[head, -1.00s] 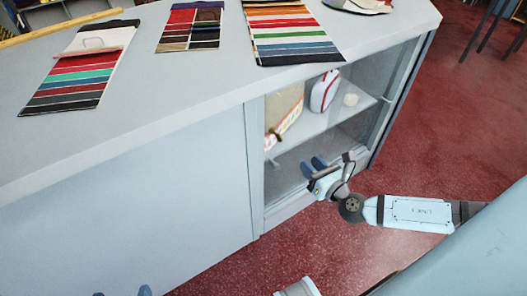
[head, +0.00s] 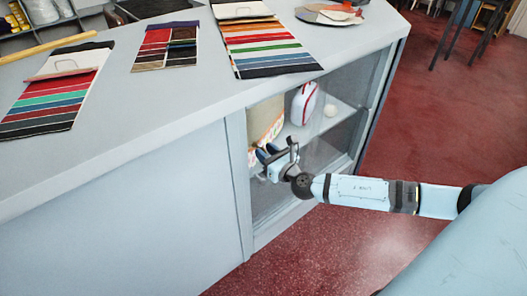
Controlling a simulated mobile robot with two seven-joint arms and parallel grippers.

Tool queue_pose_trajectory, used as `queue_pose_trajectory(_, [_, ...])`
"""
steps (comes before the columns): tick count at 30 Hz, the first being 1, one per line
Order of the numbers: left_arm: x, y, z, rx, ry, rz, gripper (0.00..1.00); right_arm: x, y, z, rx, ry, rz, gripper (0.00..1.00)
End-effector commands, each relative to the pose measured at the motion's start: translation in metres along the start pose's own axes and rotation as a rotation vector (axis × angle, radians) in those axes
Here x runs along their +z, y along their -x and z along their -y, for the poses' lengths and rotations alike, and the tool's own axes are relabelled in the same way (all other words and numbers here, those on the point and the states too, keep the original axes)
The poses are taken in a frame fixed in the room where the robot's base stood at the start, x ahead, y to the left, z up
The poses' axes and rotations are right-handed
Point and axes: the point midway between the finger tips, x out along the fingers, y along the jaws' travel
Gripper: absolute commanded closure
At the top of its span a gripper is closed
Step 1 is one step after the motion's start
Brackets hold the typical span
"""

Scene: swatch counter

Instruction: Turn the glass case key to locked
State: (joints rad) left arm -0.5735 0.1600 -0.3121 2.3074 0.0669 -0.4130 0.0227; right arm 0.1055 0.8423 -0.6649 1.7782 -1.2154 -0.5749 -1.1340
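The glass case (head: 343,137) is the glazed end section of the counter, with a white bag, a small round item and other goods inside. I cannot make out its key; it may be hidden by my gripper or too small to see. My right gripper (head: 266,154) is in front of the left part of the glass, its two dark blue fingertips a little apart and pointing left. I see nothing between them. I cannot tell whether it touches the case. My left gripper is out of the picture.
The grey counter (head: 118,105) carries several striped swatch boards (head: 262,38) and a yellow stick (head: 50,48) at the back left. A fan of samples (head: 328,14) lies near the far right corner. Red floor (head: 400,120) is open to the right.

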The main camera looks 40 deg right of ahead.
Motion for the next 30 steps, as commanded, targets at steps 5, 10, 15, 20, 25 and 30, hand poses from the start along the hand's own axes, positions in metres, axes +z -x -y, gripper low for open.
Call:
queue_pose_trajectory(5, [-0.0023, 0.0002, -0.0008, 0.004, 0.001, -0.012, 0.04, -0.0002, -0.0115, -0.0006, 0.001, -0.001, 0.000, 0.68])
queue_pose_trajectory(10, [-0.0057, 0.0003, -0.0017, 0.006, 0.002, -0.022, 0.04, -0.0003, -0.0125, -0.0006, 0.001, -0.001, -0.001, 0.68])
queue_pose_trajectory(15, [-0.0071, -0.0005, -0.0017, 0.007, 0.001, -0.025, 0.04, -0.0002, -0.0123, -0.0005, 0.001, -0.001, -0.001, 0.82])
queue_pose_trajectory(20, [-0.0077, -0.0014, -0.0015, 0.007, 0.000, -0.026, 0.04, -0.0002, -0.0122, -0.0004, 0.001, -0.001, -0.001, 1.00])
queue_pose_trajectory(25, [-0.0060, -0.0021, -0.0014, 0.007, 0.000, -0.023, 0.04, -0.0005, -0.0121, -0.0004, 0.001, -0.007, -0.001, 1.00])
queue_pose_trajectory(30, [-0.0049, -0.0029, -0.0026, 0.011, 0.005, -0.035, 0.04, -0.0014, -0.0121, -0.0002, 0.001, -0.048, -0.001, 1.00])
